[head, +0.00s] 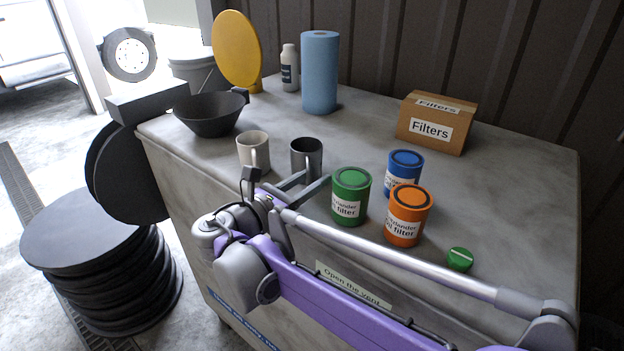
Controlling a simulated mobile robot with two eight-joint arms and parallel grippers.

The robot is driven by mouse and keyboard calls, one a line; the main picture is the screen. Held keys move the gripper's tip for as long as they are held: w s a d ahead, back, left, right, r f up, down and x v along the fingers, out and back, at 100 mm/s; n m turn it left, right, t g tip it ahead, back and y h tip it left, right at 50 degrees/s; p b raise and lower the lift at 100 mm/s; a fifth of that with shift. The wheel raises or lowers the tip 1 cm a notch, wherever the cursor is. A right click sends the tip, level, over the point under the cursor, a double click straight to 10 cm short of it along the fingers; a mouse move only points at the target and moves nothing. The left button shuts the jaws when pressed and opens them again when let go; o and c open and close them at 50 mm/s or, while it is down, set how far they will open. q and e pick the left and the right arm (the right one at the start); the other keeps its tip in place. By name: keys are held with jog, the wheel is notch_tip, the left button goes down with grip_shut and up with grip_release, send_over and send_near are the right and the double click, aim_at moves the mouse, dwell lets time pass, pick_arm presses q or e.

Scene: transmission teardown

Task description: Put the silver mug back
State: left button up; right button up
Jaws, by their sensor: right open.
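The silver mug (306,153), a dark grey metallic cup, stands upright on the grey workbench top (360,125). It is just right of a cream mug (252,148), with a small gap between them. My right gripper (317,179) is at the bench's front edge, its fingers open and pointing toward the near side of the silver mug. The fingers overlap the mug's lower front in the picture, so I cannot tell whether they touch it. The mug's lower part is partly hidden. My left gripper is not in view.
Green (350,197), orange (407,216) and blue (402,172) filter cans stand right of the mug. A green cap (460,259), a Filters box (436,122), a blue roll (320,72), a white bottle (289,68) and a black bowl (210,115) are also here. Clear bench lies behind the mugs.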

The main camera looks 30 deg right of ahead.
jog(key=b+v, duration=0.1)
jog(key=v, duration=1.1)
dwell(0.9)
